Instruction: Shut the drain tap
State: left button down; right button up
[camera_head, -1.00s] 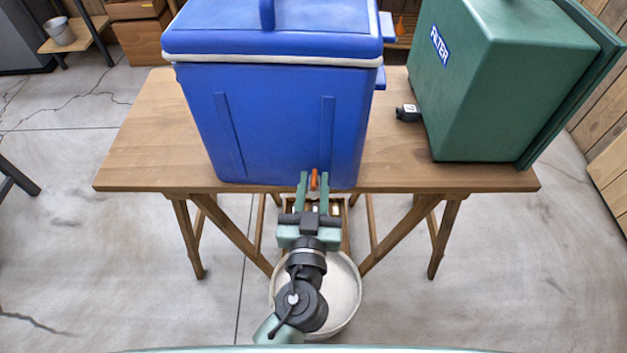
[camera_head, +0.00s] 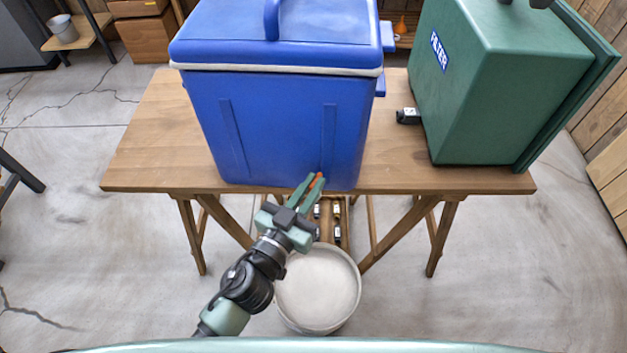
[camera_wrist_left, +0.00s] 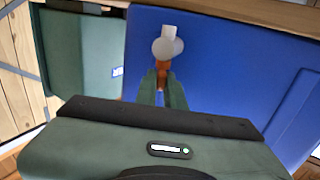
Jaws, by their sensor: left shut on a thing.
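The blue cooler box (camera_head: 275,120) stands on the wooden table with its lid shut. The drain tap's orange lever (camera_head: 319,182) shows low on its front face, near the table's front edge. In the left wrist view the tap (camera_wrist_left: 167,45) has a pale round body and spout, with the orange lever (camera_wrist_left: 163,66) between the fingers. My left gripper (camera_head: 314,182) is shut on the lever and comes at it slantwise from the lower left. The fingers hide part of the lever. My right gripper is not in view.
A white bucket (camera_head: 318,290) stands on the floor below the table's front edge. A green filter box (camera_head: 470,90) stands on the table (camera_head: 150,165) at the right, with a small black fitting (camera_head: 408,116) beside it. A shelf with small items is under the table.

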pick_arm(q)
jog(key=m+h+p, duration=0.1)
jog(key=m+g+h, duration=0.1)
jog(key=m+g+h+p, duration=0.1)
jog(key=shift+w+a+r+h+p, duration=0.25)
jog(key=shift+w+a+h+p, duration=0.05)
jog(key=shift+w+a+f+m+g+h+p, duration=0.1)
jog(key=shift+m+g+h+p, duration=0.05)
jog(key=shift+m+g+h, duration=0.95)
jog(key=shift+w+f+m+g+h+p, duration=0.15)
jog(key=shift+m+g+h, duration=0.5)
jog(key=shift+g, duration=0.8)
jog(key=shift+w+a+f+m+g+h+p, duration=0.1)
jog(key=shift+m+g+h+p, duration=0.1)
jog(key=shift+m+g+h, duration=0.85)
jog(key=shift+s+g, duration=0.1)
jog(key=shift+g, duration=0.4)
jog(key=shift+d, duration=0.1)
jog(key=c, duration=1.6)
grip_release()
jog(key=shift+o, duration=0.5)
jog(key=shift+d, duration=0.1)
